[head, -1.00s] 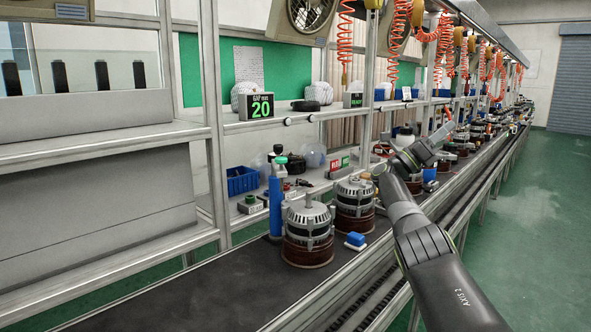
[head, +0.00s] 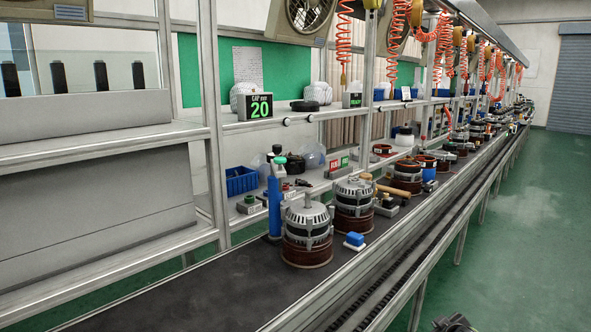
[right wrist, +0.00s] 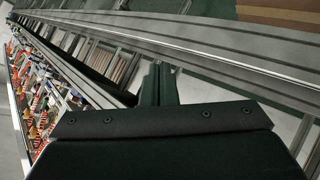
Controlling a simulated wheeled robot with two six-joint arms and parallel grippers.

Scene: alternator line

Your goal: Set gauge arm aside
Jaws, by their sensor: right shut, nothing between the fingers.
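A blue upright post (head: 275,208) with a black and green top stands at the back edge of the belt, left of the nearest alternator (head: 307,235). I cannot tell for certain whether it carries the gauge arm. A second alternator (head: 353,205) stands just behind the first, and both are upright. My right gripper (right wrist: 157,88) is shut and empty in the right wrist view, away from the alternators. Only a small dark part of my right arm shows at the bottom edge of the head view. My left gripper is not in view.
A gap display reading 20 (head: 256,106) sits on the shelf. A blue bin (head: 241,181) stands behind the post. A small blue block (head: 355,240) is beside the alternators, near the belt's front edge. The near left belt (head: 190,295) is bare.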

